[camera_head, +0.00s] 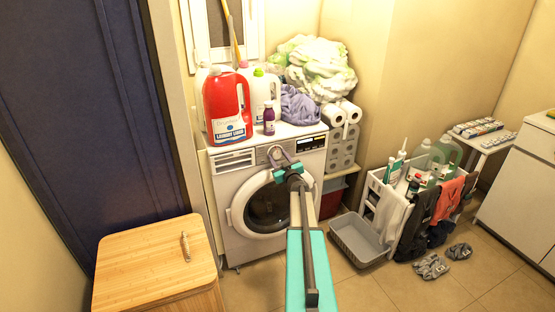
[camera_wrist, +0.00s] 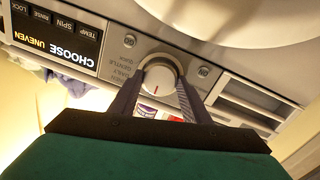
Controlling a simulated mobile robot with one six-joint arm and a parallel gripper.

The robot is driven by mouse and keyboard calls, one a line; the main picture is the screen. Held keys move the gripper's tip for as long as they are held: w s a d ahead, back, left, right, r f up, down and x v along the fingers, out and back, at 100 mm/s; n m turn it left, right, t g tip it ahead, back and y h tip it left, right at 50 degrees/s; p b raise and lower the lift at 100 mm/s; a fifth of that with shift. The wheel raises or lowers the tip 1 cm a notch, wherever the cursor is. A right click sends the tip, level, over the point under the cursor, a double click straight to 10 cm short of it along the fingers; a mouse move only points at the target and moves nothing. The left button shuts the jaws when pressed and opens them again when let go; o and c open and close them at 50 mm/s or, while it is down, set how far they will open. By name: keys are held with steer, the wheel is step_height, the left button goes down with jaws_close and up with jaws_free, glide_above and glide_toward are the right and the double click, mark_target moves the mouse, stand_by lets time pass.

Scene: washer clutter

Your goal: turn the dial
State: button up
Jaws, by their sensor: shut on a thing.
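The white round dial (camera_wrist: 158,74) is on the washing machine's front control panel, with a small red mark on its face. In the wrist view my gripper (camera_wrist: 161,84) has one finger on each side of the dial and is shut on it. In the head view my gripper (camera_head: 281,160) reaches the upper front of the white washing machine (camera_head: 224,187) and partly hides the dial (camera_head: 275,152). The panel display (camera_wrist: 56,36) reads "CHOOSE UNEVEN" and appears upside down in the wrist view. The round washer door below is closed.
A red detergent jug (camera_head: 227,106), a white bottle (camera_head: 262,92), a small purple bottle (camera_head: 269,121) and purple cloth (camera_head: 298,106) stand on the washer. A wooden-lidded box (camera_head: 150,262) is at left. A grey basket (camera_head: 358,239) and a loaded white cart are at right.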

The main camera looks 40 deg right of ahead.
steer(key=shift+w+a+n, duration=0.1)
steer(key=shift+w+n, duration=0.1)
steer(key=shift+n, duration=0.1)
steer(key=n+b, duration=0.2)
steer(key=shift+f+b, duration=0.15)
steer(key=shift+b, duration=0.15)
steer(key=n+b, duration=0.3)
steer(key=n, duration=0.1)
steer(key=n+b, duration=0.2)
steer(key=n, duration=0.2)
steer(key=shift+t+b, duration=0.3)
steer(key=shift+b, duration=0.1)
steer(key=shift+n+b, duration=1.2)
steer(key=shift+n, duration=0.7)
steer(key=shift+r, duration=0.2)
steer(key=o, duration=1.1)
steer(key=shift+c, duration=0.2)
steer(key=shift+f, duration=0.1)
